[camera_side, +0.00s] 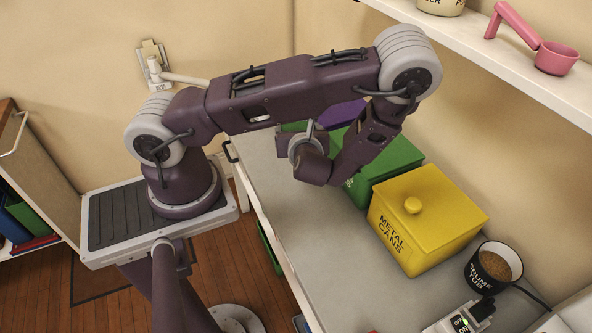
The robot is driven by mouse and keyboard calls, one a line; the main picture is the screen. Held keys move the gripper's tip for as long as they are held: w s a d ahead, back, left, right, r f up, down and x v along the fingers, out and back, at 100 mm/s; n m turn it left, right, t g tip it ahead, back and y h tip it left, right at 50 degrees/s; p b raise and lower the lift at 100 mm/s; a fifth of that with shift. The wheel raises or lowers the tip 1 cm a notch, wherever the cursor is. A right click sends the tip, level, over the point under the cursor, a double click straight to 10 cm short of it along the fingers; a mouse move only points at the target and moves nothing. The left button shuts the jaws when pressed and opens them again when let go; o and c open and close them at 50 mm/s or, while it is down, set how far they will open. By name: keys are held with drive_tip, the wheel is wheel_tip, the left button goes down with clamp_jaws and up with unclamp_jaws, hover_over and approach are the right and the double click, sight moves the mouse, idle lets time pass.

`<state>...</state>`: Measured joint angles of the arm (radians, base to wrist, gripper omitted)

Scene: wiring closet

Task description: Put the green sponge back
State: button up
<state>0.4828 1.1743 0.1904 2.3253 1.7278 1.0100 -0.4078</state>
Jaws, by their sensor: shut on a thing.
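I cannot make out the green sponge for certain. A small green patch (295,126) shows behind my wrist, left of the purple box; I cannot tell whether it is the sponge or part of another box. My arm bends down over the counter, and its wrist hangs left of the green box. My gripper's fingers are hidden behind my wrist, so what lies between them does not show.
On the counter (330,262) stand a purple box (342,114), a green box (402,155), a yellow lidded box (425,220) marked METAL CANS and a dark tub (489,267). A power strip (462,321) lies at front right. A shelf (510,62) overhangs the right side.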

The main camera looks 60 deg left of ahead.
sight(306, 123)
drive_tip(key=w+r, duration=0.2)
drive_tip(key=shift+w+a+r, duration=0.2)
drive_tip(key=shift+a+r, duration=0.15)
drive_tip(key=shift+r, duration=0.05)
drive_tip(key=shift+m+t, duration=0.3)
drive_tip(key=shift+t, duration=0.1)
wheel_tip(306, 123, down, 13)
drive_tip(key=shift+w+r, duration=0.1)
drive_tip(key=shift+r, duration=0.05)
drive_tip(key=shift+f, duration=2.35)
drive_tip(key=shift+f, duration=0.1)
drive_tip(key=o, duration=1.2)
drive_tip(key=shift+c, duration=0.2)
